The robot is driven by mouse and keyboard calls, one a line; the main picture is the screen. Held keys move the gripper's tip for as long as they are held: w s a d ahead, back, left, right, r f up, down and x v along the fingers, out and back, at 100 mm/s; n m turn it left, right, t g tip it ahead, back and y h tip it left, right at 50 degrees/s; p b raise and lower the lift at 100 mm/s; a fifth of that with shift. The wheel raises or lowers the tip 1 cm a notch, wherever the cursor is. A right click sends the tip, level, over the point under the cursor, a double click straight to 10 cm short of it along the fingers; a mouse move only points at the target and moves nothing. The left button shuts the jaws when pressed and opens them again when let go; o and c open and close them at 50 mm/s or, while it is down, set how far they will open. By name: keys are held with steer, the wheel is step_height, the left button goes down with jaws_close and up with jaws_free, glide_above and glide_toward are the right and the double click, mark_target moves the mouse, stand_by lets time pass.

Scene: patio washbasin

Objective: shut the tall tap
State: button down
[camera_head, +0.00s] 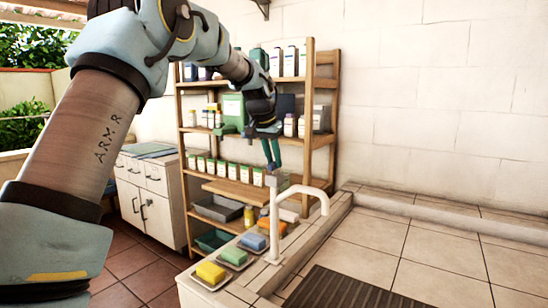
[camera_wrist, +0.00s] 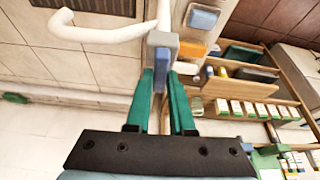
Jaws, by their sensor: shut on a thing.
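The tall tap is white, with an upright post (camera_head: 274,228) and a spout (camera_head: 314,193) that curves to the right and down. In the wrist view the spout (camera_wrist: 105,33) runs to the left. On top of the post is a small grey-blue handle (camera_head: 278,180), which also shows in the wrist view (camera_wrist: 162,47). My gripper (camera_head: 272,166) comes down from above, with its green fingers shut on the handle. In the wrist view my gripper (camera_wrist: 161,73) has one fingertip on each side of the handle's lower part. Whether water runs cannot be told.
Yellow (camera_head: 210,273), green (camera_head: 234,256), blue (camera_head: 254,242) and orange (camera_head: 275,228) blocks sit on the ledge left of the tap. A dark ribbed mat (camera_head: 345,290) lies to its right. A wooden shelf (camera_head: 309,120) with bottles stands behind. The tiled surface (camera_head: 440,255) at right is clear.

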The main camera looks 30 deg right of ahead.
steer(key=shift+m, duration=0.5)
steer(key=c, duration=0.8)
jaws_free()
steer(key=b+v, duration=0.2)
steer(key=v, duration=0.8)
steer(key=shift+a+r, duration=0.25)
steer(key=shift+r, duration=0.1)
